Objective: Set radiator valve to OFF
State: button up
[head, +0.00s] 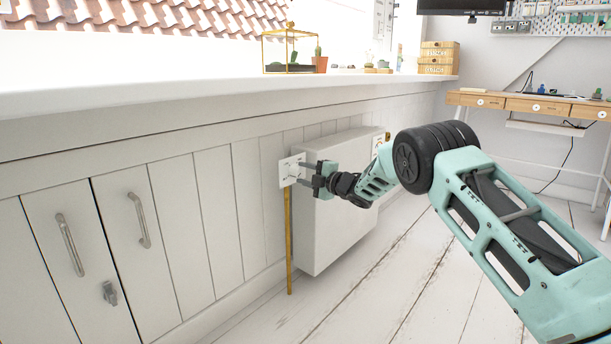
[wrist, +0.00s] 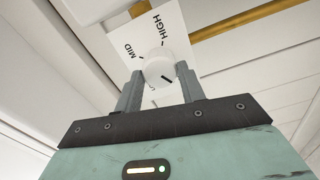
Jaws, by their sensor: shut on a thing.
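The radiator valve is a round white knob (wrist: 158,68) on a white square plate (head: 287,168) at the left end of the white radiator (head: 322,235). In the wrist view the plate reads HIGH and MID. Other lettering below the knob is mostly hidden by the knob and fingers. A short black mark shows on the lower right of the knob's face, away from HIGH and MID. My gripper (head: 303,172) reaches the plate from the right, and its two grey fingers are shut on the knob, one on each side. The OFF label cannot be made out.
A brass pipe (head: 289,245) runs from the plate down to the floor. Panelled cabinet doors (head: 100,250) with handles stand at left, under a white ledge (head: 200,90). Plants and wooden boxes (head: 438,57) sit on the ledge. A desk (head: 540,105) stands at back right. The plank floor is clear.

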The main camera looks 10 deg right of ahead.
jog(key=shift+f, duration=0.1)
jog(key=o, duration=1)
jog(key=shift+s+d+r+p, duration=0.2)
jog(key=shift+s+d+p, duration=0.1)
jog(key=shift+s+d, duration=0.1)
jog(key=p+v, duration=0.6)
jog(key=v, duration=1)
jog(key=shift+s+f, duration=0.1)
jog(key=shift+s, duration=0.1)
